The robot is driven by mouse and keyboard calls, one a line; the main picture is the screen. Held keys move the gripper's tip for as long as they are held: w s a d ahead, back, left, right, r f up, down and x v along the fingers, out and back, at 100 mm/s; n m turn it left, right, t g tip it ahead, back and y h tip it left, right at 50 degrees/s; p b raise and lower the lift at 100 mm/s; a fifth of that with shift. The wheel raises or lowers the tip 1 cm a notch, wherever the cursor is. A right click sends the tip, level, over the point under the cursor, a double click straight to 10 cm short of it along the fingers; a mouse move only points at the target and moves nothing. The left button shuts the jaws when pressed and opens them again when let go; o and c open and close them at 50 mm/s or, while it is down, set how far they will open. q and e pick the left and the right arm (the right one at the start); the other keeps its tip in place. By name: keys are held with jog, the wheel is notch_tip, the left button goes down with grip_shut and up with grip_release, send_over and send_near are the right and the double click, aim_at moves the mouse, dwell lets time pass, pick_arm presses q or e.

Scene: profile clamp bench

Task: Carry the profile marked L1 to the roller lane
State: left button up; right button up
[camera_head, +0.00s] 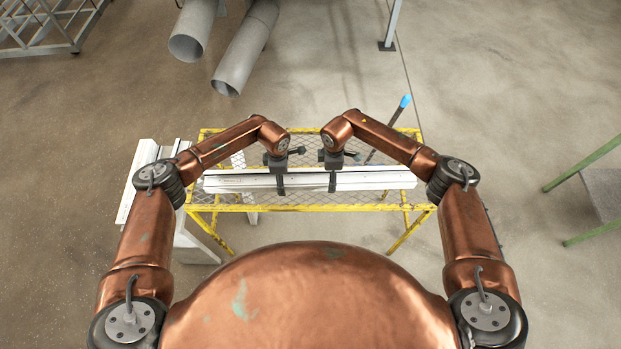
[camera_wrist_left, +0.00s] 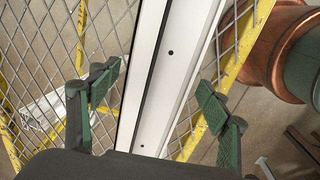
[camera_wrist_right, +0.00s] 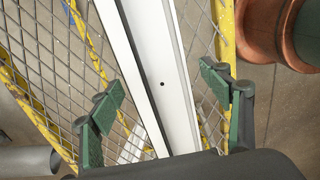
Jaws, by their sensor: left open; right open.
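A long white metal profile (camera_head: 375,180) lies lengthwise across the yellow mesh-topped bench (camera_head: 310,207). No L1 mark can be read on it. My left gripper (camera_head: 281,185) is over its middle, left of centre, and my right gripper (camera_head: 332,181) is over it a little to the right. In the left wrist view the open fingers (camera_wrist_left: 158,95) stand on either side of the profile (camera_wrist_left: 172,50), with gaps. In the right wrist view the open fingers (camera_wrist_right: 163,88) also straddle the profile (camera_wrist_right: 152,50) without touching it. I cannot identify the roller lane for certain.
A white rail-like structure (camera_head: 140,182) stands left of the bench, partly hidden by my left arm. A blue-tipped dark rod (camera_head: 404,103) rises at the bench's back right. Large grey pipes (camera_head: 245,50) lie beyond. A green-framed stand (camera_head: 590,180) is far right.

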pick_arm(q)
jog(key=shift+w+f, duration=0.1)
jog(key=shift+w, duration=0.05)
pick_arm(e)
jog(key=shift+w+f, duration=0.1)
jog(key=shift+w, duration=0.05)
pick_arm(q)
jog(key=c, duration=0.4)
pick_arm(e)
jog(key=c, duration=0.4)
pick_arm(q)
grip_shut()
pick_arm(e)
grip_shut()
